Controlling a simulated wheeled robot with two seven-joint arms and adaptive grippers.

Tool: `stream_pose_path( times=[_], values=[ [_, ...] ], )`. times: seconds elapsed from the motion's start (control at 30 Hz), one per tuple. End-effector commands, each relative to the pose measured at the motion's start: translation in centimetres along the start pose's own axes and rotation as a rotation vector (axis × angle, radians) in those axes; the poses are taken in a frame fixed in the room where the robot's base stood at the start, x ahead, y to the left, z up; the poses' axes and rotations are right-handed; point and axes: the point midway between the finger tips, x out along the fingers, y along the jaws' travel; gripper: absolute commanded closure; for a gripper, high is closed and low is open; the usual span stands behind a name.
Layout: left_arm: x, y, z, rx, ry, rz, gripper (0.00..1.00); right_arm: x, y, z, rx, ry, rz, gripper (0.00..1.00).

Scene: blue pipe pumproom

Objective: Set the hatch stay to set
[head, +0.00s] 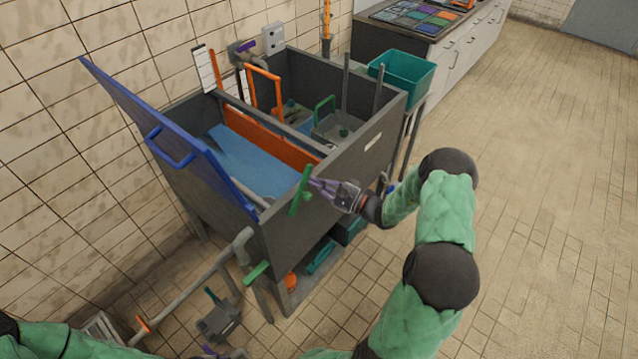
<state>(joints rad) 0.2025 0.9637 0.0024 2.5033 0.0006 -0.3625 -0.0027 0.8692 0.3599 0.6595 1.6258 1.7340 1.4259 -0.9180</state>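The hatch looks to be the blue panel (180,140) with a blue handle, raised and tilted at the left end of the grey tank. A green lever (300,192) stands tilted at the tank's front rim; it may be the hatch stay, but no label is readable. My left gripper (222,352) is partly in view low at the bottom edge, away from the tank.
The grey tank (330,190) holds blue water, an orange divider (268,138) and an orange pipe frame. A second green handle (257,271) sits low on the front left. A teal bin (402,74) stands at the right end. The tiled floor at right is clear.

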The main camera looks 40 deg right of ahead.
Motion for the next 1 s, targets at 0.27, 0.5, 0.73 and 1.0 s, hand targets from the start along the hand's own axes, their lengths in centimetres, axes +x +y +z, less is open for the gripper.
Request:
stream_pose_path(
  times=[0.27, 0.5, 0.73, 1.0],
  values=[
    [0.0, 0.0, 0.0, 0.0, 0.0, 0.0, 0.6, 0.8, -0.7, 3.0, -0.258, -0.003, 0.064, 1.0],
    [0.9, -0.3, 0.0, 0.0, 0.0, 0.0, 0.6, 1.4, -0.4, 5.5, -0.479, -0.002, 0.119, 1.0],
    [2.8, -1.0, -0.1, 0.0, 0.0, 0.0, 0.6, 1.9, 0.4, 7.8, -0.69, -0.003, 0.171, 1.0],
    [5.6, -2.0, -0.2, 0.0, 0.0, 0.0, 0.6, 2.5, 1.6, 9.8, -0.905, -0.002, 0.224, 1.0]
  ],
)
